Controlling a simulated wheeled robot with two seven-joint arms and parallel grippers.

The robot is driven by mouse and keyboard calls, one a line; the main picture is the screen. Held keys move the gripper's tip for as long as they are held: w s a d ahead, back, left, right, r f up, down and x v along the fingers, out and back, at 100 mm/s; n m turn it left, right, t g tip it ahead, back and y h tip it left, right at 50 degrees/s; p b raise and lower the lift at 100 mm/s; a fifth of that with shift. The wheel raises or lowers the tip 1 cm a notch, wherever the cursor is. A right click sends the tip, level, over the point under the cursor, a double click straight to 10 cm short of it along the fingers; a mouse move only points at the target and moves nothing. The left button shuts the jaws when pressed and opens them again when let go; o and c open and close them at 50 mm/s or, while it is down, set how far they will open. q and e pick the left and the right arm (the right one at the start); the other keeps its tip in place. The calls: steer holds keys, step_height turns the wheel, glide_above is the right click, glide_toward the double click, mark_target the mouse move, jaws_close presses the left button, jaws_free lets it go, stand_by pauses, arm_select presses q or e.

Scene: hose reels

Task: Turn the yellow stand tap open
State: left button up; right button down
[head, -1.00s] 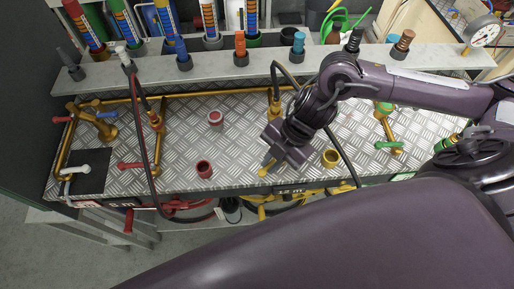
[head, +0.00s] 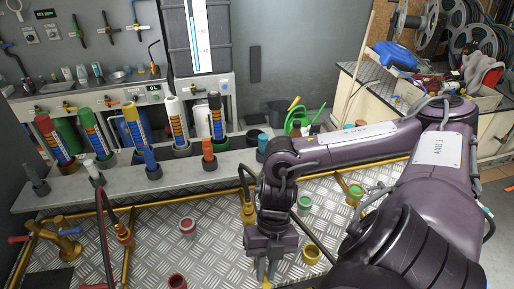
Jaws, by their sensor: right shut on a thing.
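The yellow stand tap stands beside my right gripper; its brass standpipe (head: 248,211) rises from the checkered metal deck, with a black hose arching off its top. My right gripper (head: 266,272) points down at the bottom of the head view, shut on a small yellow part, which looks like the tap's lever. The jaws and the frame's lower edge hide most of that part, so its angle is unclear. My left gripper is not in view.
A red-marked standpipe (head: 123,233) with a hose stands to the left. Red (head: 187,227), green (head: 304,203) and yellow (head: 312,254) round fittings sit on the deck. A grey shelf (head: 125,180) with coloured tubes and nozzles runs behind.

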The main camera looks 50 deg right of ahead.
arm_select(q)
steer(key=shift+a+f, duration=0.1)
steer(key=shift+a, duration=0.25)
arm_select(e)
steer(key=shift+d+n, duration=0.1)
steer(key=shift+n, duration=0.3)
steer(key=c, duration=1.4)
jaws_free()
steer(key=shift+s, duration=0.1)
steer(key=shift+c, duration=0.2)
steer(key=shift+r, duration=0.1)
steer(key=shift+d+r, duration=0.2)
steer(key=shift+r, duration=0.1)
arm_select(q)
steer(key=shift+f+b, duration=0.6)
steer(key=shift+b, duration=0.05)
arm_select(e)
steer(key=v, duration=0.7)
